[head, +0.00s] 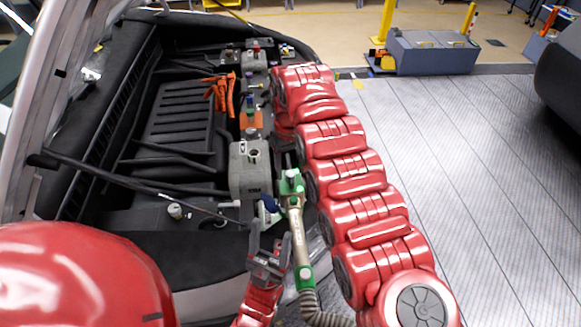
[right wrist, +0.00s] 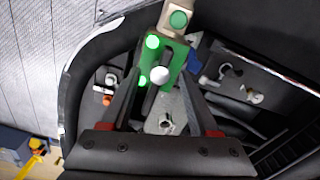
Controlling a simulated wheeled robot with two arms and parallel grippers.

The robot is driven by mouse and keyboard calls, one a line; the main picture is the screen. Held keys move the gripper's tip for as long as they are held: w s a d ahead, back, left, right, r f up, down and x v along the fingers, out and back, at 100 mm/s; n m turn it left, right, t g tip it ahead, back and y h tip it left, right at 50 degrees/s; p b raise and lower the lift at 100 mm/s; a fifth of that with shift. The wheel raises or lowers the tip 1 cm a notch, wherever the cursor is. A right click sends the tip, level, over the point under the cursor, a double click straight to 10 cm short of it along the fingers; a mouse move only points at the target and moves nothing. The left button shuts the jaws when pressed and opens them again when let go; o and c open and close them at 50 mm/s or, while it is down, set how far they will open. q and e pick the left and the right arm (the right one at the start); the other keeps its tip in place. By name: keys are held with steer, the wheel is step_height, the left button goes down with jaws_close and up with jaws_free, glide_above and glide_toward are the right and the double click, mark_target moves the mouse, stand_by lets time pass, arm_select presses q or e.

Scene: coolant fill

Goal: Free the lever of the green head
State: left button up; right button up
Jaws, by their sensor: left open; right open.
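The green head (head: 291,184) tops a beige wand (head: 297,225) at the grey coolant tank (head: 250,172). In the right wrist view the green head (right wrist: 172,64) fills the upper middle, with lit green spots. A pale ball knob (right wrist: 160,75), seemingly the lever's end, shows in front of it by a dark slot. My right gripper (right wrist: 160,84) is open, its fingers on either side of the knob; contact cannot be told. In the head view my right arm largely hides it. My left gripper (head: 269,254) is open and empty, just left of the wand's lower part.
A ribbed hose (head: 318,308) runs from the wand's bottom. Orange gloves (head: 221,92) lie in the engine bay. A dark prop rod (head: 110,178) crosses the bay at left. Open floor (head: 470,170) lies to the right.

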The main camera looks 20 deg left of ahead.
mark_target(290, 173)
step_height(290, 173, up, 11)
steer(key=p, duration=0.9)
steer(key=shift+p, duration=0.4)
steer(key=shift+s, duration=0.1)
